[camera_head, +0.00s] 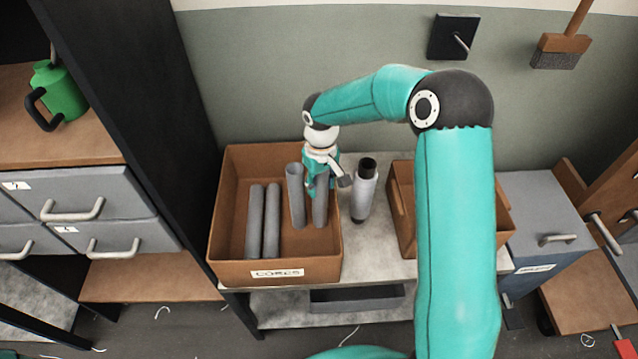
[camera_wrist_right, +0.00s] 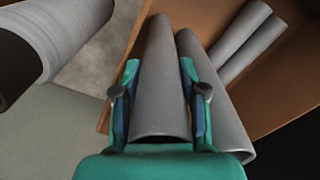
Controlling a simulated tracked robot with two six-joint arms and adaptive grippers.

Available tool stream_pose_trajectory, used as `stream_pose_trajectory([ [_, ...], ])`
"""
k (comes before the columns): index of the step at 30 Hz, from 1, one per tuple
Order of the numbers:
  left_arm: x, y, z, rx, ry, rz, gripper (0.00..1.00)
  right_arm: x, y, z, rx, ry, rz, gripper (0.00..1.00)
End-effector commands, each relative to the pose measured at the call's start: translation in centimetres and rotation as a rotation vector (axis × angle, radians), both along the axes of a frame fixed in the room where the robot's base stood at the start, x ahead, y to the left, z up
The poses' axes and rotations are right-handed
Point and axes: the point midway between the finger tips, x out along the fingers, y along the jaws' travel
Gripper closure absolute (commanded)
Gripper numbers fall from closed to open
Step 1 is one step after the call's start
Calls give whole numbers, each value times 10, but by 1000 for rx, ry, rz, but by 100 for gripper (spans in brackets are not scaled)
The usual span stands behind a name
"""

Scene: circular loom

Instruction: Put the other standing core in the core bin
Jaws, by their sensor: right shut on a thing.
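The core bin (camera_head: 275,272) is an open brown box with a "CORES" label, at the left end of the grey table. My right gripper (camera_head: 320,188) is over the bin's right part, pointing down, shut on a grey tube core (camera_head: 320,210). The held core (camera_wrist_right: 160,85) is upright inside the bin's outline; whether its lower end touches the floor is unclear. Another grey core (camera_head: 296,195) stands close beside it, also seen in the right wrist view (camera_wrist_right: 228,115). Two more grey cores (camera_head: 263,220) lie side by side in the bin's left half. My left gripper is out of view.
A second brown box (camera_head: 404,215) is further right, partly behind my arm. A dark shelf post (camera_head: 140,90) rises left of the bin.

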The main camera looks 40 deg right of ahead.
Motion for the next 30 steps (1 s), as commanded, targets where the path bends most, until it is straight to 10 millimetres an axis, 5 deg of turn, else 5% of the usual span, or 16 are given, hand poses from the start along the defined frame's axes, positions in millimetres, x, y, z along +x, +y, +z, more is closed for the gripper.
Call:
stream_pose_trajectory([
  [9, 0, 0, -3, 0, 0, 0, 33, 0, 0, -3, 0, -1, 0, 100],
  [10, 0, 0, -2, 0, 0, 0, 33, 0, 0, -2, 0, -1, 0, 53],
  [11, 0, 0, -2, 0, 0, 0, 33, 0, 0, -1, 0, -1, 0, 48],
  [23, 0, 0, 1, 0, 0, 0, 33, 0, 0, 3, 0, -1, 0, 48],
  [30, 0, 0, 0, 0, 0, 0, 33, 1, 0, 35, 0, -6, 0, 48],
])
